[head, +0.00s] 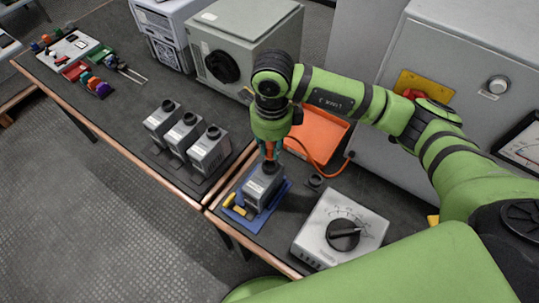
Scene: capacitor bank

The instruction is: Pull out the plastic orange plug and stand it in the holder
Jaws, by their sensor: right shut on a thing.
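My right gripper (269,147) points down and is shut on the orange plug (269,152), of which only a small part shows between the fingers. The plug is right at the black top of a grey block-shaped unit (261,189) on a blue mat (284,192). I cannot tell whether the plug is still seated in that top or just above it. A small dark round piece (315,182), perhaps the holder, stands on the table to the right of the unit and looks empty. My left gripper is not in view.
Three similar grey units (187,135) stand to the left. An orange tray (319,136) and an orange cable (317,169) lie behind the round piece. A dial box (341,231) is at front right. Yellow-handled items (236,205) lie on the mat.

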